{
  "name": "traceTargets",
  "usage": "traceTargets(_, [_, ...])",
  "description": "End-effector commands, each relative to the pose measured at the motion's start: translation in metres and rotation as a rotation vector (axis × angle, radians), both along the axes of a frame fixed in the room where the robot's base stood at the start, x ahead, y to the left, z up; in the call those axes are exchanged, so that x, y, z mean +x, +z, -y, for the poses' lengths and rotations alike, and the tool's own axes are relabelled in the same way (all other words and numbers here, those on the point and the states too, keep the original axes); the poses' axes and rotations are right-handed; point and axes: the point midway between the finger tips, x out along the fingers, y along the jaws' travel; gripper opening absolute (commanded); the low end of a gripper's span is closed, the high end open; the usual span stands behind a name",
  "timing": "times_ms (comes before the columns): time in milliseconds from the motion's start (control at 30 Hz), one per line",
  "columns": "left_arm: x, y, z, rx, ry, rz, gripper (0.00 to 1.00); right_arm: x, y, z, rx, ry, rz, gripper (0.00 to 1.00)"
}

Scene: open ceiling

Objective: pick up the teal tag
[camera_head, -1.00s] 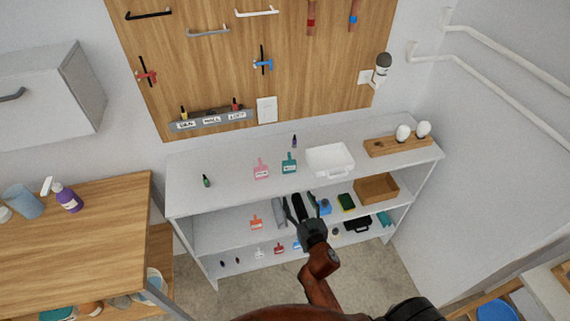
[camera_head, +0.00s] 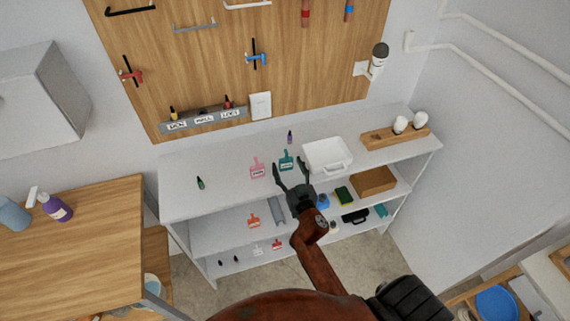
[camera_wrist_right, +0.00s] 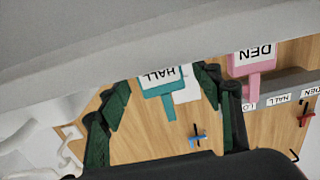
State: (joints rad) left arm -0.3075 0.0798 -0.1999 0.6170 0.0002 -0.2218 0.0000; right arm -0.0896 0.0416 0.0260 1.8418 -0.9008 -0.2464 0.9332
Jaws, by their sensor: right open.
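In the right wrist view the teal tag (camera_wrist_right: 168,103), labelled HALL, shows between the two green-padded fingers (camera_wrist_right: 163,85). I cannot tell whether a finger touches it. The pink tag (camera_wrist_right: 254,80), labelled DEN, is outside the fingers there. My left gripper is not in view.
A white tray (camera_head: 344,168) stands close to the right of the teal tag. A small purple bottle (camera_head: 290,137) is behind it and a dark green bottle (camera_head: 200,183) is to the left. A wooden holder (camera_head: 378,139) sits at the right end. The pegboard (camera_head: 220,75) rises behind.

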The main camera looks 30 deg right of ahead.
Motion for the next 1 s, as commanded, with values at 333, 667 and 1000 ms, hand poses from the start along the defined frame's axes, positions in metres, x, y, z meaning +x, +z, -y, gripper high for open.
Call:
traceTargets(333, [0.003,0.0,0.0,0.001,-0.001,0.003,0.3,0.022,-0.001,0.003,0.0,0.002,-0.001,0.6])
traceTargets(667, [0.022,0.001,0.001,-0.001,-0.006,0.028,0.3,0.022,-0.001,0.002,0.0,0.004,-0.001,0.43])
traceTargets(1000, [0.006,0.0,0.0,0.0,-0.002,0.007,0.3,0.022,-0.001,0.002,0.0,0.004,-0.001,0.2])
